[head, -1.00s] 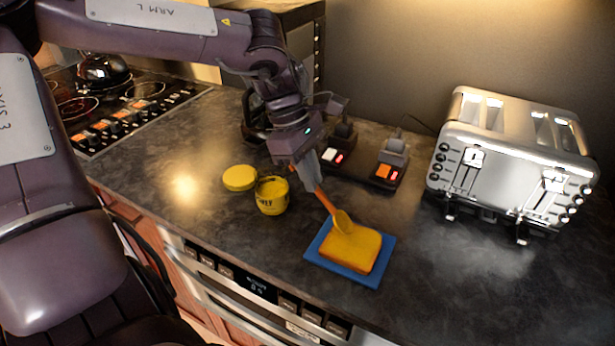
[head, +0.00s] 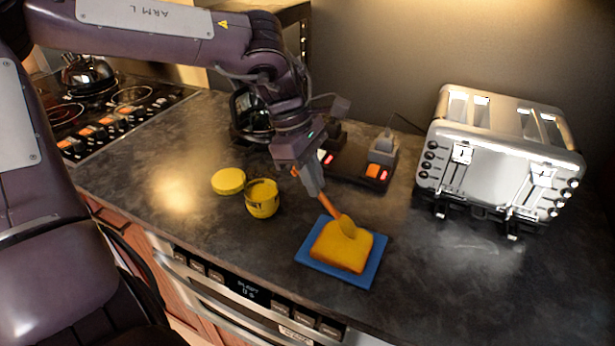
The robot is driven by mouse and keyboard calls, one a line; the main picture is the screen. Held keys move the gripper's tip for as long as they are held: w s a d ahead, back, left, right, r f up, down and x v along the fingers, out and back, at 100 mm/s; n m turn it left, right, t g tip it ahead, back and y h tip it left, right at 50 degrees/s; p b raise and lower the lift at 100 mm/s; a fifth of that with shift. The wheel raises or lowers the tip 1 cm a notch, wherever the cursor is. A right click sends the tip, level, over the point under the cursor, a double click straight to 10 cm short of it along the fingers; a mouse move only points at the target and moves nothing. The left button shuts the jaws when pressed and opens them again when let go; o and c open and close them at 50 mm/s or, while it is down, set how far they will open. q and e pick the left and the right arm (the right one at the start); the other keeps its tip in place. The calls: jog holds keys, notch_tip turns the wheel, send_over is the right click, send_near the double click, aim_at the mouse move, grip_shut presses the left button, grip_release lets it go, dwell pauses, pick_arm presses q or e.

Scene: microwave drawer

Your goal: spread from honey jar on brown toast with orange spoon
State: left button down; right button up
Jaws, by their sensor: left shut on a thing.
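My left gripper (head: 311,184) is shut on the handle of the orange spoon (head: 331,206) and points down above the counter. The spoon's yellow-coated bowl end is over the far edge of the toast (head: 342,250); I cannot tell whether it touches. The toast has a yellow top and lies on a blue square board (head: 369,277). The honey jar (head: 262,201) is yellow, open at the top and upright on the counter, left of the spoon. Its yellow lid (head: 228,181) lies flat beside it. My right gripper is not in view.
A silver toaster (head: 500,160) stands at the right. A dark base with lit switches (head: 372,171) sits behind the gripper. A stove (head: 125,105) with a kettle (head: 88,75) is at the left. The counter is clear right of the board.

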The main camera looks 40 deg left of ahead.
pick_arm(q)
jog(key=shift+d, duration=0.15)
jog(key=shift+w+d+f+b, duration=0.15)
jog(key=shift+d+b, duration=0.15)
jog(key=shift+d, duration=0.3)
jog(key=shift+w+d+r+b, duration=0.1)
jog(key=shift+d+b, duration=0.15)
jog(key=shift+d, duration=0.35)
jog(key=shift+a, duration=0.1)
jog(key=shift+s+a+p, duration=0.1)
jog(key=shift+a+p, duration=0.2)
jog(key=shift+a, duration=0.05)
jog(key=shift+s+a, duration=0.2)
jog(key=shift+a, duration=0.7)
jog(key=shift+a+p, duration=0.4)
jog(key=shift+s+a, duration=0.3)
jog(key=shift+a, duration=0.65)
